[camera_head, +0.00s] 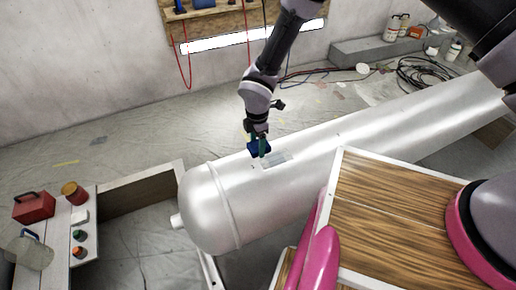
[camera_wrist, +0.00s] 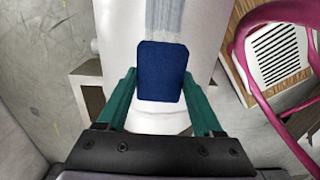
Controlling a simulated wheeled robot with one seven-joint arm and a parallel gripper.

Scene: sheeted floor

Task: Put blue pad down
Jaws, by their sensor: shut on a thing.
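The blue pad (camera_wrist: 161,70) is a dark blue block between the two green fingers of my gripper (camera_wrist: 162,100) in the wrist view. My gripper is shut on it. In the head view my gripper (camera_head: 259,147) holds the blue pad (camera_head: 256,149) at the top of the large white tank (camera_head: 330,148), near its rounded end. A grey rectangular patch (camera_head: 277,160) on the tank lies just right of the pad. I cannot tell whether the pad touches the tank.
A white bench (camera_head: 84,250) at the lower left carries a red toolbox (camera_head: 34,207), a jug (camera_head: 36,252) and several small containers. A wood-topped surface (camera_head: 400,215) stands at the front right.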

